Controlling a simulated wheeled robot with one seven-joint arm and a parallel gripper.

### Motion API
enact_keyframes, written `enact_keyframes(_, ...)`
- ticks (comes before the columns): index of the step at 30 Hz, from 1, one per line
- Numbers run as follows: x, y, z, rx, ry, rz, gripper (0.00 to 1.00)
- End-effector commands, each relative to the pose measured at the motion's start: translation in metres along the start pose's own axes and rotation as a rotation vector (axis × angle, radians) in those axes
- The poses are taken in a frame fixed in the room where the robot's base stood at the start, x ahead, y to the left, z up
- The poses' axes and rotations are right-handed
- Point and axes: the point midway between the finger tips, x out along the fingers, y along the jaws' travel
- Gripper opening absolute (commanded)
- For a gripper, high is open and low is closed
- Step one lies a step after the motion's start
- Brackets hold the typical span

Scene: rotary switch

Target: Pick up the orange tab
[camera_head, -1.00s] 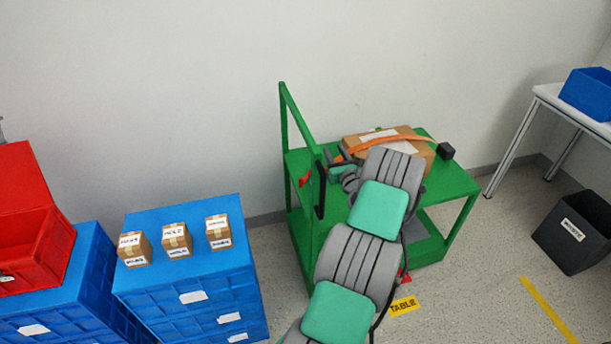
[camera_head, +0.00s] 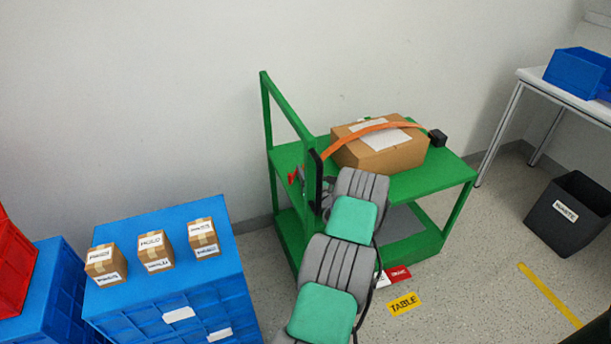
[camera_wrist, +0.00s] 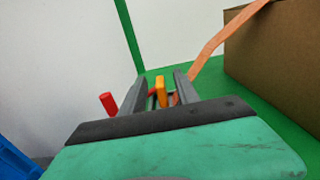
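The orange tab (camera_wrist: 161,92) is a small upright yellow-orange piece in the wrist view, between the two fingers of my gripper (camera_wrist: 160,82). The fingers are apart, with a visible gap on each side of the tab, so the gripper is open. How far the tab lies beyond the fingertips is hard to judge. In the head view I cannot make out the tab; my arm and a black upright part hide that area at the cart's left end. A longer orange strap (camera_head: 372,130) arches over the cardboard box (camera_head: 400,155).
The green cart (camera_head: 440,185) carries the box and a black block (camera_head: 437,138). A red handle (camera_wrist: 108,103) stands left of my fingers. Blue crates (camera_head: 170,300) with small cartons are at left. A black bin (camera_head: 565,220) is at right.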

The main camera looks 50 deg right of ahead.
Motion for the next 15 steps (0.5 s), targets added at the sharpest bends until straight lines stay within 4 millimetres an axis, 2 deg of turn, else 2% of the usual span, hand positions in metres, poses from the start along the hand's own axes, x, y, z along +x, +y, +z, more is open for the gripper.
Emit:
enact_keyframes(9,0.054,0.002,-0.003,0.000,0.002,0.002,0.37)
enact_keyframes(15,0.063,0.000,-0.002,0.004,0.004,-0.001,0.37)
